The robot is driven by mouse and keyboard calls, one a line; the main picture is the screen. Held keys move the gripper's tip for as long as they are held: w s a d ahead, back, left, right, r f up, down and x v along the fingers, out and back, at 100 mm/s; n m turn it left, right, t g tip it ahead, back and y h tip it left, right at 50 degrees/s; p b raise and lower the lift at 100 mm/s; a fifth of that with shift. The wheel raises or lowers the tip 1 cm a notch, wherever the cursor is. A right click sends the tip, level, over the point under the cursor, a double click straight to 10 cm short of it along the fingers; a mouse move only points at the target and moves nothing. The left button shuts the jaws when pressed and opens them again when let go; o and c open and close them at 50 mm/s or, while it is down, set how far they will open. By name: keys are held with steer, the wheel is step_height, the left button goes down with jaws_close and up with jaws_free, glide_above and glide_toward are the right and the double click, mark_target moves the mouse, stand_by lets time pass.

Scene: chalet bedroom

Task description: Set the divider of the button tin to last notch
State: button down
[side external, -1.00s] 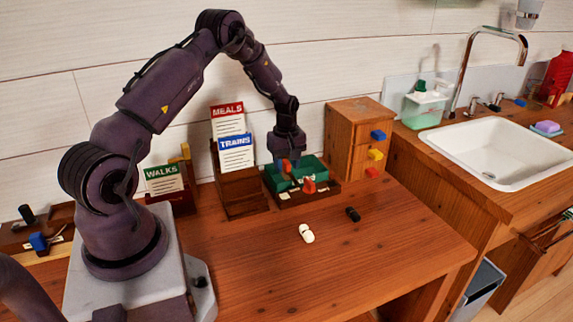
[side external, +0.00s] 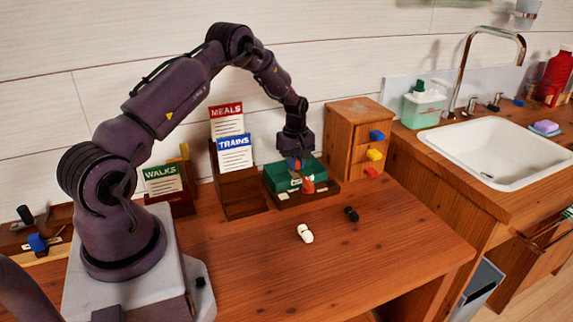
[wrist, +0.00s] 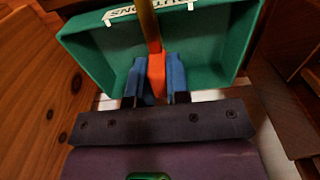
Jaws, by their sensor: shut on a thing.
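The green button tin (side external: 318,173) sits in a dark wooden tray at the back of the desk. In the wrist view the tin (wrist: 95,45) shows its open inside and a white label that is partly cut off. The divider (wrist: 148,22) is a thin yellowish strip across the tin with an orange tab (wrist: 156,75). My gripper (wrist: 156,82) is shut on this tab, one blue fingertip on each side. In the side view my gripper (side external: 296,163) is over the tin. The notches cannot be made out.
A wooden card rack (side external: 240,197) stands left of the tin and a small drawer cabinet (side external: 350,140) to its right. The desk's front right is clear.

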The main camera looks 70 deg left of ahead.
steer(key=shift+w, duration=1.75)
steer(key=c, duration=1.1)
jaws_free()
step_height(320, 180, up, 13)
steer(key=shift+r, duration=0.1)
